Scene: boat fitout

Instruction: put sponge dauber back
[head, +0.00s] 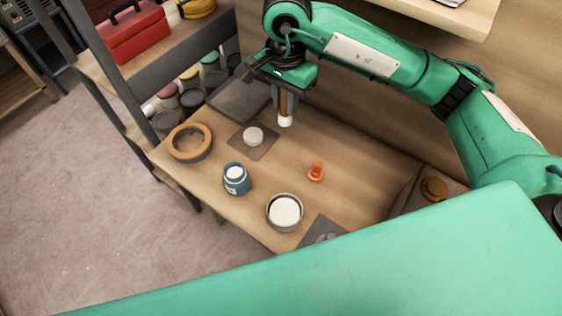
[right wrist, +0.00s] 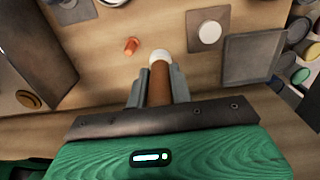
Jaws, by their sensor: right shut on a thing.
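The sponge dauber (head: 285,121) has a brown handle and a white tip. My right gripper (head: 287,102) is shut on its handle and holds it tip down over the back of the wooden bench. In the right wrist view the brown handle (right wrist: 159,84) sits between the two fingers, with the white tip (right wrist: 161,58) beyond them. I cannot tell whether the tip touches the bench. My left gripper is not in view.
On the bench are a grey square with a white disc (head: 253,135), a dark tray (head: 238,99), a tan ring (head: 173,148), a blue jar (head: 236,180), a bowl with white contents (head: 285,212) and an orange peg (head: 316,171). Bare wood lies right of the peg.

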